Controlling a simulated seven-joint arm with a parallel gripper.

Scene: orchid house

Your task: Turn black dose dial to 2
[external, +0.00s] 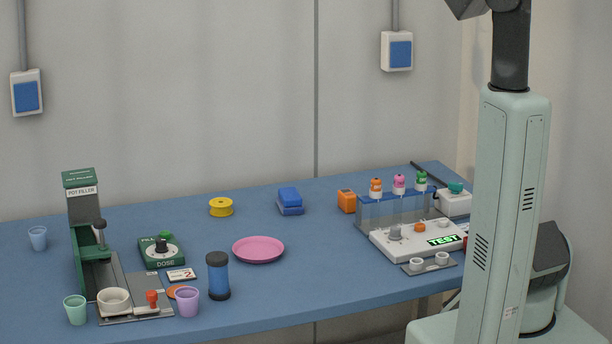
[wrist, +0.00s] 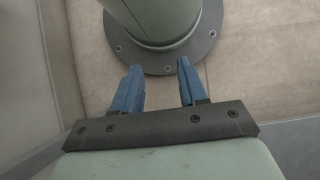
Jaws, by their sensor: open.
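A green button stands at the back of this box. The dial's exact setting is too small to read. A small card with a red 2 (external: 182,274) lies in front of the box. My gripper (wrist: 160,88) shows in the wrist view with its two blue fingers apart and nothing between them. It is over the floor near my own base, away from the table. It is outside the external view.
The green pot filler (external: 82,215) stands left of the dose box. A white bowl (external: 114,300), cups and a blue cylinder (external: 218,276) stand in front. A pink plate (external: 258,250) lies to the right.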

